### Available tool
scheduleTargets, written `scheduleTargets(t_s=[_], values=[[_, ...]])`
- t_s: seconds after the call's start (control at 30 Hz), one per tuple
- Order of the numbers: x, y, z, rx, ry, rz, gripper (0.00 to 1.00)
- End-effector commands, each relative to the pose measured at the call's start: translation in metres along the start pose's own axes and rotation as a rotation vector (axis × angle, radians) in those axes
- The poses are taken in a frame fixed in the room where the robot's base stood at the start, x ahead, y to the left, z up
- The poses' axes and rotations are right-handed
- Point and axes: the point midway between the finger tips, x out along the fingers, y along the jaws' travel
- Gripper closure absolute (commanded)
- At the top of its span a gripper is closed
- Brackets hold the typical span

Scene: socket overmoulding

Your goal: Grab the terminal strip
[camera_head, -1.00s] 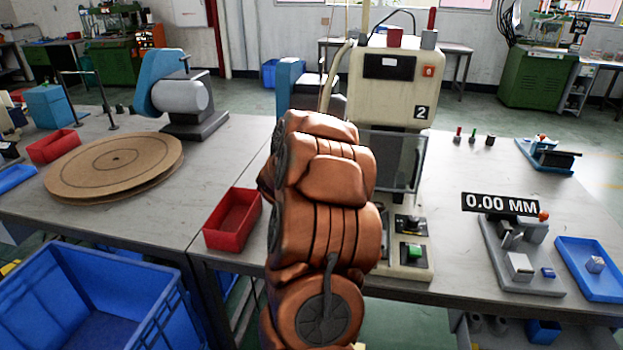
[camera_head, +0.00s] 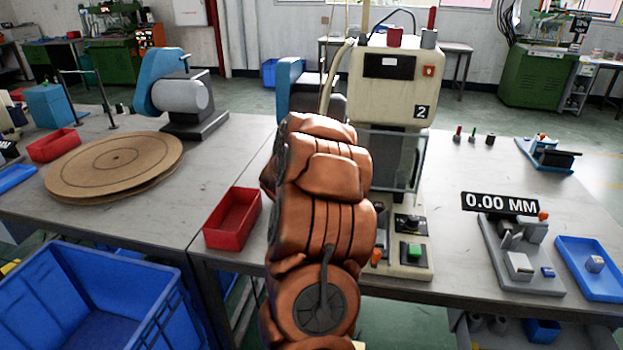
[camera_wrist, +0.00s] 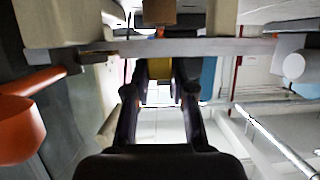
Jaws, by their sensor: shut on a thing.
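In the wrist view my gripper (camera_wrist: 160,88) has its two dark fingers on either side of a small yellowish piece (camera_wrist: 160,68) and is shut on it. The piece lies just under a grey horizontal plate or bar (camera_wrist: 225,47). It may be the terminal strip, but its shape is mostly hidden between the fingers. In the head view my copper-coloured arm hides the gripper and whatever it holds, in front of the cream machine marked 2 (camera_head: 382,88).
An orange knob-like part (camera_wrist: 20,130) is close at the left of the wrist view. A red bin (camera_head: 233,220) is left of my arm. A control box with a green button (camera_head: 414,251) and a gauge fixture (camera_head: 520,268) are on the right. A blue crate (camera_head: 165,330) stands front left.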

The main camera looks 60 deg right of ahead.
Motion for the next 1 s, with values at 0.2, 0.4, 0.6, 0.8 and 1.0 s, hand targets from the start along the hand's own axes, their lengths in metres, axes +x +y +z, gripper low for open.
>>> scheduleTargets(t_s=[0.2,0.4,0.6,0.8,1.0], values=[[0.0,0.0,0.0,0.0,-0.001,0.0,1.0],[-0.003,0.0,-0.008,0.0,0.001,0.001,1.0],[-0.011,0.0,-0.028,0.0,0.001,-0.001,1.0],[-0.027,0.002,-0.029,0.001,-0.001,-0.002,1.0],[-0.049,0.006,-0.021,0.0,-0.001,-0.002,1.0]])
